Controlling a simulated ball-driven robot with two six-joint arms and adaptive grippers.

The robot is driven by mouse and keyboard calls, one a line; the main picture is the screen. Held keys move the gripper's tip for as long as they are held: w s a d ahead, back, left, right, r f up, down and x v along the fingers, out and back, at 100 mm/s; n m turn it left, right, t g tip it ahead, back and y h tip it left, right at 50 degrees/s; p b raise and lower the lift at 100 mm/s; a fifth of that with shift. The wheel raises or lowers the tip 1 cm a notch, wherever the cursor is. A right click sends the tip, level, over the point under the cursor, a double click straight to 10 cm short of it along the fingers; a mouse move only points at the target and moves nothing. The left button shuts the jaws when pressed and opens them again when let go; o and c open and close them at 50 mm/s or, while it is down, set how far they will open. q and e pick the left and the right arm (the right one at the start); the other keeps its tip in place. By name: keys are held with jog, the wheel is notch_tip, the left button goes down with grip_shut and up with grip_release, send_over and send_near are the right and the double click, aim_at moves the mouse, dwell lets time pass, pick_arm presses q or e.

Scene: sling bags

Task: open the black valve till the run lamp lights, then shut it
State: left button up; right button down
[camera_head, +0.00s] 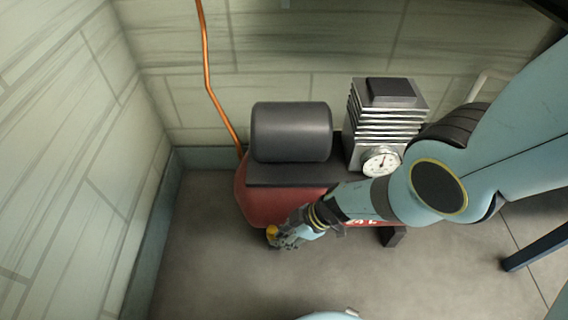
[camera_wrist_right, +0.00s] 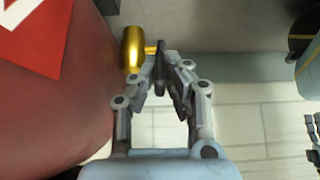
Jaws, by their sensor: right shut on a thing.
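The valve's brass body (camera_wrist_right: 133,48) sticks out beside the red tank (camera_wrist_right: 60,100) in the right wrist view. Its black handle (camera_wrist_right: 160,66) stands between the fingertips of my right gripper (camera_wrist_right: 163,80), which is shut on it. In the head view the brass part (camera_head: 272,232) shows at the tank's lower front, with my right gripper (camera_head: 282,238) against it; the handle is hidden there. I cannot make out a run lamp. What looks like my left gripper (camera_wrist_right: 312,137) is cut off at the right wrist view's edge; its jaws are unclear.
The compressor carries a dark grey cylinder (camera_head: 291,132), a finned block (camera_head: 385,112) and a white round gauge (camera_head: 381,161). A copper pipe (camera_head: 207,75) runs up the wall. My right arm covers the tank's right part. The floor (camera_head: 210,270) in front is clear.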

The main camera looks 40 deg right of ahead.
dwell(0.3)
jog(key=c, duration=1.4)
grip_release()
jog(key=shift+d, duration=0.1)
jog(key=v, duration=1.2)
